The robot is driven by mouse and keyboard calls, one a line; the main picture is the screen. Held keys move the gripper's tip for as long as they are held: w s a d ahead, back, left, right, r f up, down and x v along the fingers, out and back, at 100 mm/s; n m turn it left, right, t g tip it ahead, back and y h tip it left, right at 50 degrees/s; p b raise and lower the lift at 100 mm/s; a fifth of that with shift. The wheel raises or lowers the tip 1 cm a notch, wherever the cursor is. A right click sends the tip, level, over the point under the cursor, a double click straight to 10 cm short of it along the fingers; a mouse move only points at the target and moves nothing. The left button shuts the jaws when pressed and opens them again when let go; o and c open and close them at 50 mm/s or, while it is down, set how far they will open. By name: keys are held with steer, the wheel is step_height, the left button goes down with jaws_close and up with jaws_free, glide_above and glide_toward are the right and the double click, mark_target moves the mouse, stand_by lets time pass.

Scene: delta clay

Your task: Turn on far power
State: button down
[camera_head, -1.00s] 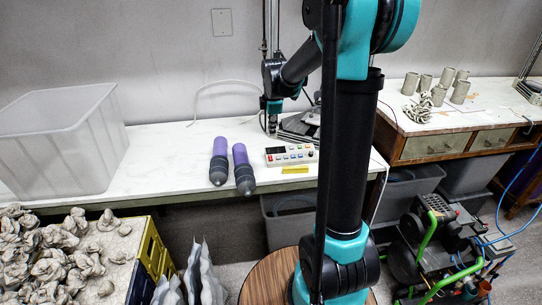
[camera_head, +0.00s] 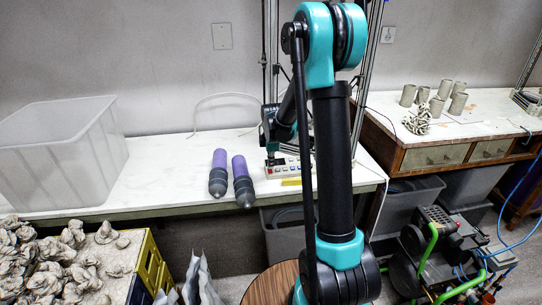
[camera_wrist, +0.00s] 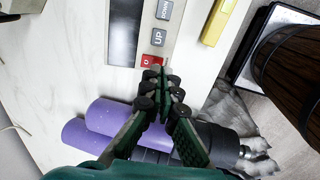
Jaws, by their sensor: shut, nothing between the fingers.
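A white control box (camera_head: 305,170) with coloured buttons lies on the white table, partly hidden behind my arm. In the wrist view the box (camera_wrist: 178,48) shows a dark display (camera_wrist: 125,32), grey UP (camera_wrist: 158,37) and DOWN (camera_wrist: 164,10) buttons and a red button (camera_wrist: 148,61). My gripper (camera_head: 273,160) is over the left end of the box. In the wrist view my gripper (camera_wrist: 160,78) is shut and empty, its fingertips beside the red button and partly covering it. I cannot tell whether they touch it.
Two purple bottles (camera_head: 219,170) with dark caps lie left of the box. A yellow bar (camera_head: 291,182) lies in front of it. A translucent bin (camera_head: 62,150) stands at the table's left. Metal posts (camera_head: 368,60) stand behind. Bare tabletop (camera_head: 160,165) lies between bin and bottles.

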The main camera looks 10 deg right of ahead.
steer(key=shift+w+f, duration=0.2)
steer(key=shift+f, duration=0.95)
steer(key=shift+f, duration=0.3)
steer(key=shift+w, duration=0.1)
steer(key=shift+w+r, duration=0.4)
steer(key=shift+w, duration=0.15)
steer(key=shift+s+r, duration=0.1)
steer(key=shift+r, duration=0.15)
steer(key=s+r, duration=0.5)
steer(key=r, duration=0.7)
steer(key=shift+s, duration=0.35)
